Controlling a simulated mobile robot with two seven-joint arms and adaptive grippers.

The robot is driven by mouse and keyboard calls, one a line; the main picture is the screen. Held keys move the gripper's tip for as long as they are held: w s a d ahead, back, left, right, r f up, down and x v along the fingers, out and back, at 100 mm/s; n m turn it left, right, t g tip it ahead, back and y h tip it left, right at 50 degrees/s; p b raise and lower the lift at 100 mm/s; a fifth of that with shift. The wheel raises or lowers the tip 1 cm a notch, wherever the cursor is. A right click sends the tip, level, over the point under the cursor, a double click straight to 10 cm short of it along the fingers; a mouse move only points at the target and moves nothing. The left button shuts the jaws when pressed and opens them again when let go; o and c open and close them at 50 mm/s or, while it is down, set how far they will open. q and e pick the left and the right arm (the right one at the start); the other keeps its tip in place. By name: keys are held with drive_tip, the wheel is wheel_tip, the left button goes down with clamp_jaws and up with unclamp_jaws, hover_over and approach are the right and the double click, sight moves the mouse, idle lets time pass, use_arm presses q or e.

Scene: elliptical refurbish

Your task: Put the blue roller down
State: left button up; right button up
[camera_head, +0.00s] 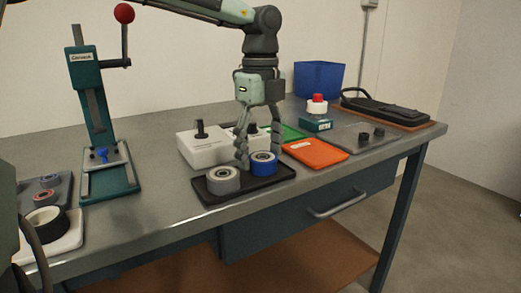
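The blue roller (263,168) has a light ring on top and is upright at the right end of a black tray (236,201). A grey roller (222,184) is upright in the same tray, just left of it. My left gripper (260,158) points down from above, its fingers spread to either side of the blue roller. One finger comes down between the two rollers and the other is at the blue roller's far right side. Whether the fingers press on it or stand slightly clear cannot be told. My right gripper is not in view.
A white box with black knobs (204,151) stands close behind the tray. An orange tray (315,152) is to the right, with a grey mat (352,141) beyond. A green press (100,140) stands left. Clear bench lies between press and black tray.

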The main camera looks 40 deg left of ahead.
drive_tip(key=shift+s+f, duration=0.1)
use_arm(q)
drive_tip(key=shift+r, duration=0.15)
wheel_tip(320, 180, up, 2)
drive_tip(key=shift+w+r, duration=0.1)
wheel_tip(320, 180, up, 10)
drive_tip(key=shift+p, duration=0.35)
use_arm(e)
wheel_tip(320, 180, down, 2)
